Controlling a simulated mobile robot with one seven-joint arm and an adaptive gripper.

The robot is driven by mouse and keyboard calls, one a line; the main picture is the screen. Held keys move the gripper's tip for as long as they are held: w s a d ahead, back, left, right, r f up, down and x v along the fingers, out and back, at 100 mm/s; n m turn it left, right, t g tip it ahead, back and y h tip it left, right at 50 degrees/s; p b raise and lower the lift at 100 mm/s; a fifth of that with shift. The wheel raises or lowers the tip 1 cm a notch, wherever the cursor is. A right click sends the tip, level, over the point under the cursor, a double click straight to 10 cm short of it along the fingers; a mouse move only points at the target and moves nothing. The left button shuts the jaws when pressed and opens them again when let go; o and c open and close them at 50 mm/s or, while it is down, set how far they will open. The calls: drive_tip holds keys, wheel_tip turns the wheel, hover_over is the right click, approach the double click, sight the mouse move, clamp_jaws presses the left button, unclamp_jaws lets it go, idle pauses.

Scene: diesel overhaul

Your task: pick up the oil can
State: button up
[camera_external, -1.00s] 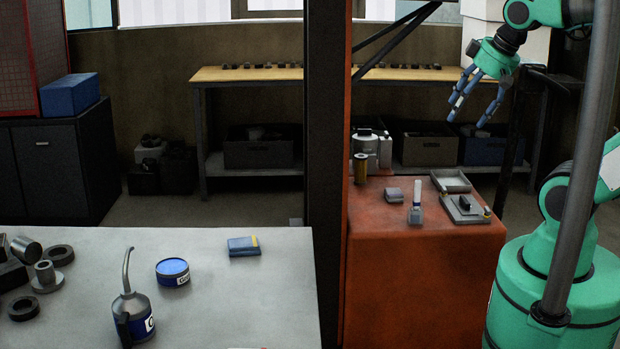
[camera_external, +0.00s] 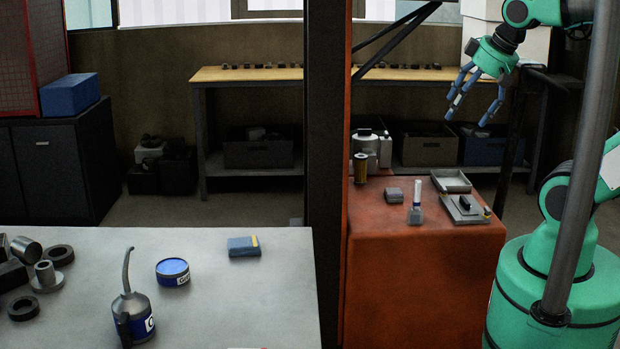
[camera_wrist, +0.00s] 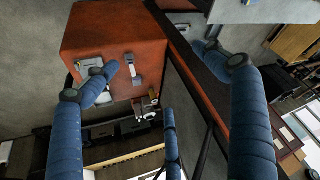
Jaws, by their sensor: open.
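The oil can (camera_external: 136,312) stands upright on the grey table at the lower left in the external view. It has a blue body with a white label, a dark handle and a thin grey spout that rises and bends at the top. My gripper (camera_external: 477,97) is at the upper right, above the red cabinet and far from the can. Its blue fingers point down, spread open, with nothing between them. In the wrist view the open fingers (camera_wrist: 165,95) frame the red cabinet. I cannot make out the oil can in the wrist view.
A blue tin (camera_external: 173,272), a blue and yellow packet (camera_external: 244,246) and dark metal rings (camera_external: 24,308) share the grey table (camera_external: 235,300). A dark upright post (camera_external: 325,150) stands between that table and the red cabinet (camera_external: 425,270), which carries small parts. A wooden workbench (camera_external: 250,75) is behind.

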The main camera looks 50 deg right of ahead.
drive_tip(key=w+a+r+n+g+y+p, duration=0.1)
drive_tip(key=w+a+r+p, duration=0.2)
drive_tip(key=w+a+r, duration=0.35)
drive_tip(key=w+a+r+p, duration=0.3)
drive_tip(key=w+a, duration=0.4)
drive_tip(key=w, duration=0.5)
drive_tip(key=w+a+f+g+y+p, duration=0.1)
drive_tip(key=w+a+p, duration=0.1)
drive_tip(key=w+a, duration=0.6)
drive_tip(key=w+a+f+g+p, duration=0.15)
drive_tip(key=w+a, duration=0.25)
drive_tip(key=a, duration=0.8)
drive_tip(key=n+g+p, duration=0.2)
drive_tip(key=p, duration=0.7)
hover_over(127, 270)
drive_tip(key=d, duration=0.1)
drive_tip(key=shift+t, duration=0.25)
wheel_tip(127, 270, down, 24)
drive_tip(key=shift+d+r, duration=0.15)
drive_tip(key=shift+r, duration=0.1)
drive_tip(key=shift+s+a+f, duration=0.15)
drive_tip(key=shift+a+f, duration=0.15)
drive_tip(key=shift+f, duration=0.05)
